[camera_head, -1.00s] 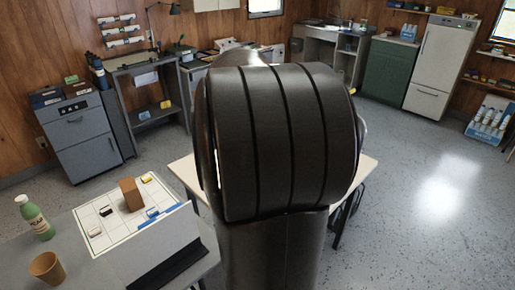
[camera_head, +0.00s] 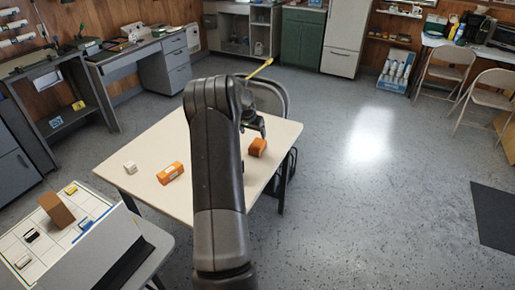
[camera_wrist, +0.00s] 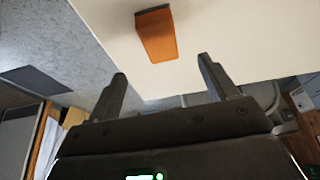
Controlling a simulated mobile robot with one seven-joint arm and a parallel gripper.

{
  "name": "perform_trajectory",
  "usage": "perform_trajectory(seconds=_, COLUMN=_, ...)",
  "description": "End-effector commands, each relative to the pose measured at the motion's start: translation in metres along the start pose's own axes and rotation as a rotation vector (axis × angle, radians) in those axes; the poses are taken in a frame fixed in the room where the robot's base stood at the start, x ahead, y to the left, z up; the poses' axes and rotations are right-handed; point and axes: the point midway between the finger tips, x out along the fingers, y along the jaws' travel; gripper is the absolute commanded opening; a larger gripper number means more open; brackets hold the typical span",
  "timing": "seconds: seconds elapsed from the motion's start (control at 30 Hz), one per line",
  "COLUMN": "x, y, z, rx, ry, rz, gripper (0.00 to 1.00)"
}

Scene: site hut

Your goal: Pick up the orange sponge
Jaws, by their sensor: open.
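An orange block, which looks like the orange sponge (camera_head: 257,147), lies on the pale table near its right edge. It also shows in the wrist view (camera_wrist: 156,36), at the top middle, beyond my fingertips. My gripper (camera_wrist: 161,67) is open and empty, its two fingers spread apart below the sponge in that picture. In the head view my gripper (camera_head: 256,122) is near the sponge, partly hidden behind my arm. I see no contact between them.
The pale table (camera_head: 150,147) also bears an orange box with a white label (camera_head: 170,172) and a small white item (camera_head: 130,167). A dark chair (camera_head: 270,97) stands behind the table. A grey desk with a gridded board (camera_head: 52,237) is at lower left. Open floor lies right.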

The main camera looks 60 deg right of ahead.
Motion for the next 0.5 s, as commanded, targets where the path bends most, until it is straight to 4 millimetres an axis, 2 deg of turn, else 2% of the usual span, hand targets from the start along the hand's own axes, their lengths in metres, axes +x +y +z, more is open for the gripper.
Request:
perform_trajectory(seconds=0.1, x=0.013, y=0.006, z=-0.003, rx=0.01, ry=0.0, rz=0.007, gripper=0.78)
perform_trajectory(seconds=0.3, x=0.043, y=0.006, z=-0.002, rx=0.01, ry=0.0, rz=0.007, gripper=0.78)
perform_trajectory(seconds=0.5, x=0.062, y=0.006, z=-0.003, rx=0.01, ry=0.0, rz=0.007, gripper=0.78)
